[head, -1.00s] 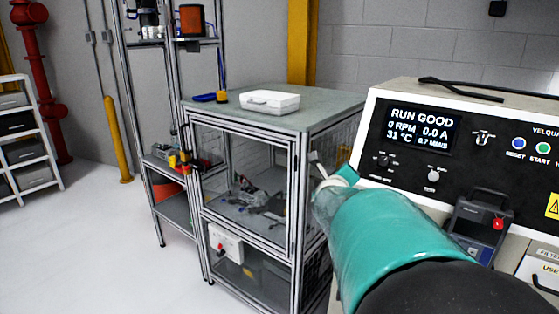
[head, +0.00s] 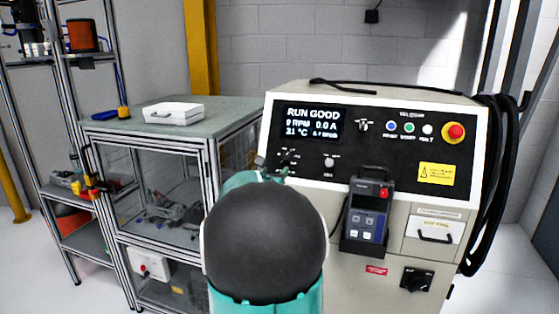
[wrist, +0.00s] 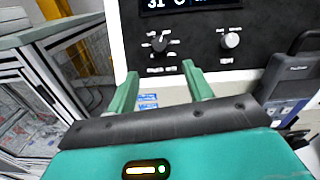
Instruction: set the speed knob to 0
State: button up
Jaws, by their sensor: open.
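The control panel has two small knobs below its display. A black knob (wrist: 159,43) with marks around it is on the left, and a silver knob (wrist: 231,40) is on the right. Their labels are too small to read, so I cannot tell which one is marked speed. In the head view the silver knob (head: 329,162) shows clear of my arm; the black knob (head: 286,158) is just above my gripper. My gripper (wrist: 160,75) is open and empty, its two green fingers pointing at the panel just below the black knob, apparently not touching it.
The display (head: 312,124) reads RUN GOOD and 0 RPM. A handheld unit (head: 369,215) sticks out from the panel's front, right of the knobs. A red emergency button (head: 453,132) is at upper right. A framed cabinet (head: 165,200) stands close on the left.

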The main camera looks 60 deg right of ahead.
aim_at(285, 156)
jog(key=d, duration=0.3)
jog(key=w+d, duration=0.1)
jog(key=d, duration=0.3)
jog(key=w+d, duration=0.1)
jog(key=d, duration=0.3)
jog(key=shift+d, duration=0.2)
jog(key=shift+c, duration=0.4)
jog(key=c, duration=0.9)
